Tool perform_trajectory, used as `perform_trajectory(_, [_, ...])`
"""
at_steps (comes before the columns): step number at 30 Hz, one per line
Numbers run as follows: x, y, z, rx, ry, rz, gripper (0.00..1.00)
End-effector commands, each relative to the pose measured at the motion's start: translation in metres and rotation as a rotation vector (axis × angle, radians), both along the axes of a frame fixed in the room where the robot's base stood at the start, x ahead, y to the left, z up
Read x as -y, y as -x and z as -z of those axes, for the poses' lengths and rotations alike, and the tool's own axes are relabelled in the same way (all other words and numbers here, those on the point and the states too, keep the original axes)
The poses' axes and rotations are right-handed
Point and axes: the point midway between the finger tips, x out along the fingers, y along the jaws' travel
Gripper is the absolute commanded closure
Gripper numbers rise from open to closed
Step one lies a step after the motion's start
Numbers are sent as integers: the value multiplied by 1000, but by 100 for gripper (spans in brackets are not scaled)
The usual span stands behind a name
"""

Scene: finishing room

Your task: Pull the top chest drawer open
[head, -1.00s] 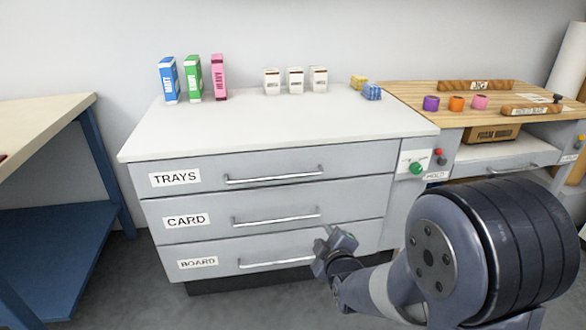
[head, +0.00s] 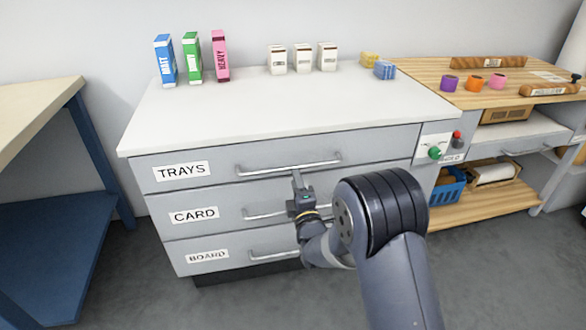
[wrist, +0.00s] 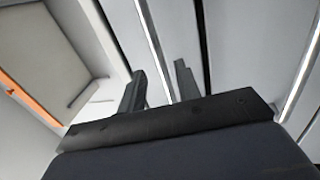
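The top chest drawer (head: 225,172), labelled TRAYS, looks shut, its grey front in line with the drawers below. Its silver bar handle (head: 250,171) runs across the front. My gripper (head: 297,175) is in front of the chest, its tips at or just below the middle of this handle. In the wrist view, my gripper (wrist: 160,85) is open, with its two dark fingers apart. A bright bar (wrist: 150,35) runs between the fingers in that picture. I cannot tell whether either finger touches it.
The CARD (head: 225,213) and BOARD (head: 235,248) drawers are below, both shut. A green knob (head: 434,153) is on a panel to the right. A blue-legged bench (head: 95,150) stands at left.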

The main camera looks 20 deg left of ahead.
Motion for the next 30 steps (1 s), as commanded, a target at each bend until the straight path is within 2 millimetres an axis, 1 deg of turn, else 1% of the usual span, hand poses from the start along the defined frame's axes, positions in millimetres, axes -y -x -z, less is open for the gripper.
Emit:
perform_trajectory(1, [-5, -8, -1, 2, -1, 0, 68])
perform_trajectory(3, [-11, -17, -3, 2, -1, 0, 68])
perform_trajectory(10, [-24, -40, -9, -1, -1, 0, 68])
perform_trajectory(16, [-28, -47, -10, -2, 0, 0, 68])
perform_trajectory(24, [-29, -48, -11, -2, 0, 0, 68])
perform_trajectory(30, [-29, -48, -11, -2, 0, 0, 85])
